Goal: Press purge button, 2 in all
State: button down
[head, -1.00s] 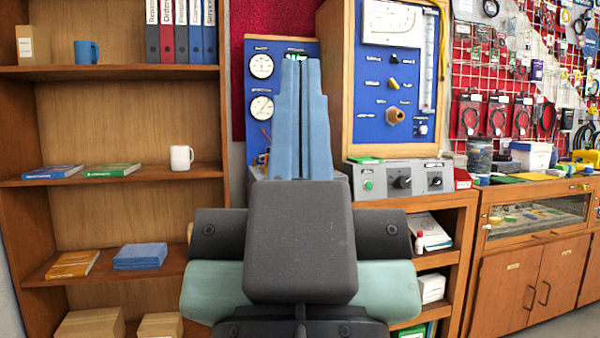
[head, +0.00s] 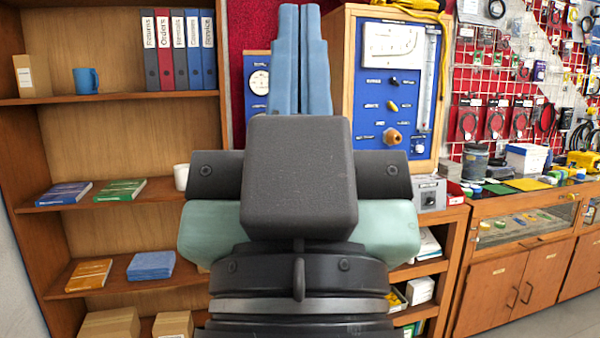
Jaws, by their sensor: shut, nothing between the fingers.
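The testbench has a wood-framed blue panel (head: 372,120) with a dial, several knobs and a vertical tube gauge. A second blue panel with a round gauge (head: 259,83) is partly hidden behind my gripper. No label that I can read marks the purge button, so I cannot tell which control it is. A grey control box (head: 428,192) shows only its right end. The rest of it is hidden behind my wrist. My gripper (head: 300,12) points upward in front of the bench, its two blue fingers shut together and empty. Contact with either panel cannot be judged from here.
A wooden shelf on the left holds binders (head: 180,50), a blue mug (head: 86,81) and books. A white mug (head: 181,177) is partly hidden by my wrist. At right stands a wooden cabinet (head: 510,280) below a red pegboard (head: 500,95) of hanging parts.

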notch_tip(320, 180, up, 12)
jog(key=p, duration=1)
jog(key=shift+r, duration=0.25)
